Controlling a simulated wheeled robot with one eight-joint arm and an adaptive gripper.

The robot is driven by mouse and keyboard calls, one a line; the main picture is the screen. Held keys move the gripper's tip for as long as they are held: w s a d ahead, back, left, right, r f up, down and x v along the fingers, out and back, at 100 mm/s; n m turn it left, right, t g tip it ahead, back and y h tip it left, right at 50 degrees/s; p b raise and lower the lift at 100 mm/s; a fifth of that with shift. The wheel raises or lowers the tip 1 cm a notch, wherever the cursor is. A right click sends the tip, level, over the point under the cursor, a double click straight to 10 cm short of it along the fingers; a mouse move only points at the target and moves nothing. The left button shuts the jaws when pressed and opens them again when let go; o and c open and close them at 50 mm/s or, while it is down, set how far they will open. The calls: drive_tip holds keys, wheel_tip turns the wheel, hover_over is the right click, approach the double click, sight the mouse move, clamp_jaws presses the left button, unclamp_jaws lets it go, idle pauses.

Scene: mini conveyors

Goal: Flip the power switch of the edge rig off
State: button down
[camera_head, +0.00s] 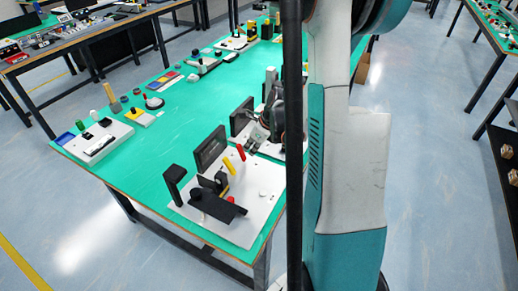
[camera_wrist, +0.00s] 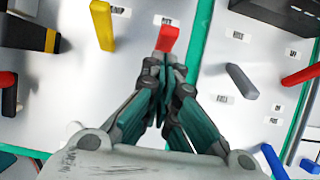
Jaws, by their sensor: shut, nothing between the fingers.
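The edge rig's white board (camera_head: 245,229) lies at the near corner of the green table, with a red lever (camera_head: 240,152) and a yellow lever (camera_head: 229,166) on it. My gripper (camera_head: 256,140) is above the board's back right side, close to the red lever. In the wrist view my gripper (camera_wrist: 167,62) is shut and empty. Its fingertips are right at the red lever (camera_wrist: 168,38), covering its lower part; I cannot tell whether they touch. The yellow lever (camera_wrist: 103,25) stands to the left. A small label beside the red lever is too blurred to read surely.
A neighbouring white panel in the wrist view carries a grey lever (camera_wrist: 240,80), another red lever (camera_wrist: 301,75) and a blue lever (camera_wrist: 274,161). Upright black panels (camera_head: 210,150) stand behind the board. The green table's middle (camera_head: 190,120) is mostly clear.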

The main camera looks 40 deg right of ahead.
drive_tip(key=shift+w+a+f, duration=0.1)
drive_tip(key=shift+w+f, duration=0.05)
drive_tip(key=shift+w, duration=0.2)
drive_tip(key=shift+w+a+g, duration=0.35)
drive_tip(key=shift+w+g, duration=0.25)
drive_tip(key=shift+w, duration=0.4)
